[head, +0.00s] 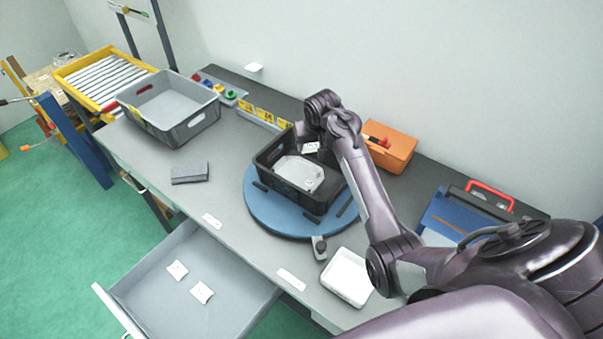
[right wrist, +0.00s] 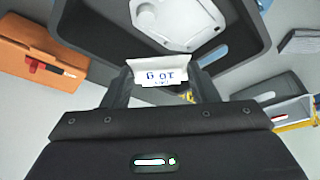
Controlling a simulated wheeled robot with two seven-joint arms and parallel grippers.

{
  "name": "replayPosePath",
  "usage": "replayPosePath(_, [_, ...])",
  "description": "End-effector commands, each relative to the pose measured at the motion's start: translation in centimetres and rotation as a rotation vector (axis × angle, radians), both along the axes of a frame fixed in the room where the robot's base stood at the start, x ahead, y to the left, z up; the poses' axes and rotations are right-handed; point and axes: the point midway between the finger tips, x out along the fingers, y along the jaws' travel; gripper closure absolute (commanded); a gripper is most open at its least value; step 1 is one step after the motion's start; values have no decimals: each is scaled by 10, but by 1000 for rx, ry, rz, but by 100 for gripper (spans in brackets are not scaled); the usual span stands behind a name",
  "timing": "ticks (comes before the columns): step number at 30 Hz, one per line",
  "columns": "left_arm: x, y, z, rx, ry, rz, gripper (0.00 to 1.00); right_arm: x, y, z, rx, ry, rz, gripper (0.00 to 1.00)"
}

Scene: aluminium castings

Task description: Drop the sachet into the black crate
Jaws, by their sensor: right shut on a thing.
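The black crate (head: 268,163) stands on a round blue turntable (head: 268,217) in the middle of the bench. A light grey casting (head: 298,174) lies inside it and also shows in the right wrist view (right wrist: 176,18). My right gripper (right wrist: 160,82) is shut on the white sachet (right wrist: 158,72), which has blue print. In the head view the sachet (head: 311,147) appears over the far part of the crate, beside the casting. I cannot tell its height above the crate floor. My left gripper is not in view.
An open drawer (head: 150,272) at the front holds two white sachets (head: 202,292). A grey crate (head: 190,122) stands at the back left. An orange box (head: 392,150) stands right of the black crate, and a white tray (head: 347,278) is at the front.

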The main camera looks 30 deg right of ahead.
Motion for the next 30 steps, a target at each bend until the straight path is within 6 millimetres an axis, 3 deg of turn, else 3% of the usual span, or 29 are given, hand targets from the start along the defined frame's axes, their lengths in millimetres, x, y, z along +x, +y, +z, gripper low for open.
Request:
replayPosePath(3, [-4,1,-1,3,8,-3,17,0,0,0,0,0,0,68])
replayPosePath(4, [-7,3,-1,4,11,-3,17,0,0,0,0,0,0,44])
replayPosePath(9, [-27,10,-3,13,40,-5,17,0,0,0,0,0,0,22])
replayPosePath(20, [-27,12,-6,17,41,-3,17,-2,1,4,1,-1,0,21])
replayPosePath(30, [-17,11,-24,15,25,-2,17,-21,8,53,0,-4,1,21])
